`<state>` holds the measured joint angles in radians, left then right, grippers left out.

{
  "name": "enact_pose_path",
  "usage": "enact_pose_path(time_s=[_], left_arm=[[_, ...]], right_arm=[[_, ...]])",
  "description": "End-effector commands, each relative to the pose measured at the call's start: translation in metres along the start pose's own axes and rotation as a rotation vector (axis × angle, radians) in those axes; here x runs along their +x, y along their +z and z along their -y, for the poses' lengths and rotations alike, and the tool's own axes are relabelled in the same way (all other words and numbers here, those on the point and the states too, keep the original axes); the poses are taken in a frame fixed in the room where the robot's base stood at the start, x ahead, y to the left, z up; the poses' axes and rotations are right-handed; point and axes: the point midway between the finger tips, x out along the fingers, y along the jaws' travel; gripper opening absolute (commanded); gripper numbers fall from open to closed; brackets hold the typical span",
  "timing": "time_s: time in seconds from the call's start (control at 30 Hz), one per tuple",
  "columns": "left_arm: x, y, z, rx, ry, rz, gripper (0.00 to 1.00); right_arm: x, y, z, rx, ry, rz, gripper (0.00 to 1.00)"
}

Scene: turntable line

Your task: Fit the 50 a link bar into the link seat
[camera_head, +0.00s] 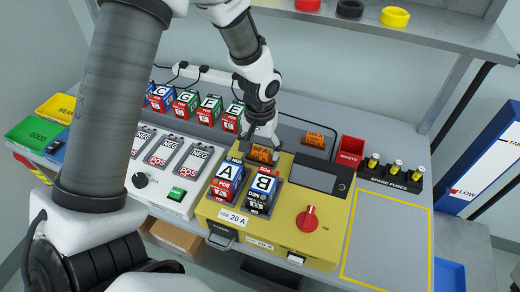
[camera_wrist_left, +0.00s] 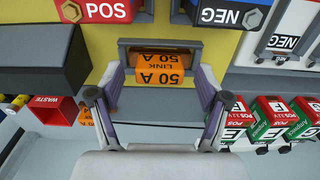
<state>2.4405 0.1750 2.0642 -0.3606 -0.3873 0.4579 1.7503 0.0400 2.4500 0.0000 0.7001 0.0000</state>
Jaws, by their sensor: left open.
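An orange link bar marked 50 A (camera_head: 261,154) is at the dark link seat on the back of the yellow unit (camera_head: 209,212). In the left wrist view the bar (camera_wrist_left: 160,76) lies within the dark frame of the link seat (camera_wrist_left: 188,48); I cannot tell whether it is fully down. My left gripper (camera_head: 262,140) is over the bar. In the wrist view its fingers (camera_wrist_left: 160,84) are open, one on each side of the bar, with gaps visible. My right gripper is not in view.
Battery blocks A (camera_head: 226,180) and B (camera_head: 262,188) stand on the yellow unit, near a red knob (camera_head: 307,219). Another orange piece (camera_head: 314,139) lies behind, beside the red waste bin (camera_head: 350,151). Spare fuses (camera_head: 393,172) stand right. A yellow-outlined area (camera_head: 385,245) is clear.

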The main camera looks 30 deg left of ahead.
Motion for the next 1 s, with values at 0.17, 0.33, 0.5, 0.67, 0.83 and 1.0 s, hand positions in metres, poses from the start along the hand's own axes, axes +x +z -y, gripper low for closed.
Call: enact_pose_path(time_s=[0.17, 0.33, 0.5, 0.67, 0.83, 1.0], left_arm=[[-0.04, -0.001, 0.0, -0.001, 0.002, -0.007, 0.77], [-0.084, -0.001, 0.0, 0.0, 0.001, -0.006, 0.77], [-0.108, -0.001, 0.0, 0.0, 0.001, -0.003, 0.77], [-0.113, 0.0, 0.0, 0.0, 0.0, -0.001, 0.77], [-0.112, 0.0, 0.0, 0.0, 0.0, -0.001, 0.77], [-0.112, 0.0, 0.0, 0.0, 0.0, -0.001, 0.77]], right_arm=[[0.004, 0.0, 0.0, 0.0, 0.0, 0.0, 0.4], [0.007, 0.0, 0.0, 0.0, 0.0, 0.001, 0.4], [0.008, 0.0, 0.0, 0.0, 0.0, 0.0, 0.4], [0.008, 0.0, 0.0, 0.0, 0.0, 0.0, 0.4], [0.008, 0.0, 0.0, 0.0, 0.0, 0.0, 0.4], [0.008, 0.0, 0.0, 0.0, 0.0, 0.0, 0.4]])
